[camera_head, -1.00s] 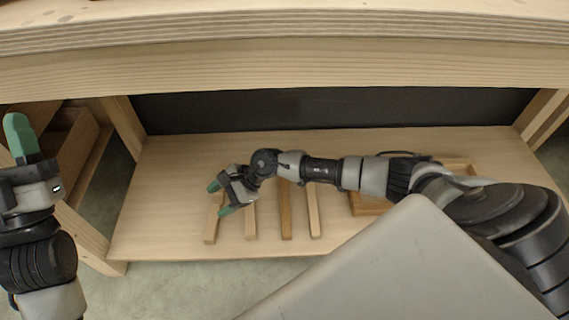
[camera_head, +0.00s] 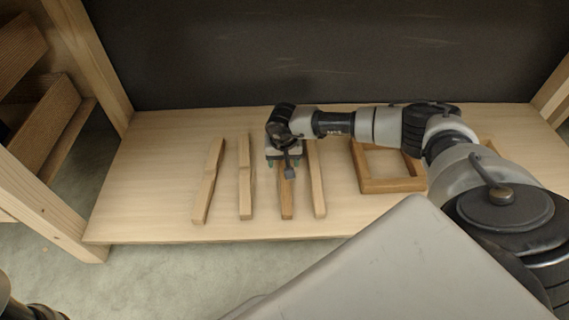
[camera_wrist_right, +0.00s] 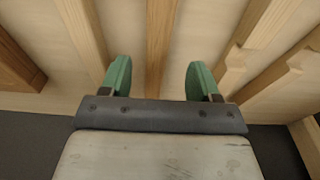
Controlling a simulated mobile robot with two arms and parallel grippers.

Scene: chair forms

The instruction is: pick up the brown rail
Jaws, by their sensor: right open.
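The brown rail (camera_head: 287,200) lies on the low wooden shelf, the third of the rails from the left and darker than its neighbours. Its far part is hidden under my right gripper (camera_head: 284,160) in the head view. In the right wrist view the brown rail (camera_wrist_right: 160,40) runs between the green fingertips of my right gripper (camera_wrist_right: 158,78), which is open and empty with a gap on each side. My left gripper is out of view.
Two pale notched rails (camera_head: 208,182) (camera_head: 245,180) lie left of the brown rail, and a plain pale rail (camera_head: 316,182) lies close on its right. A brown wooden frame (camera_head: 392,186) lies farther right. A dark panel (camera_head: 330,50) stands behind the shelf (camera_head: 145,200).

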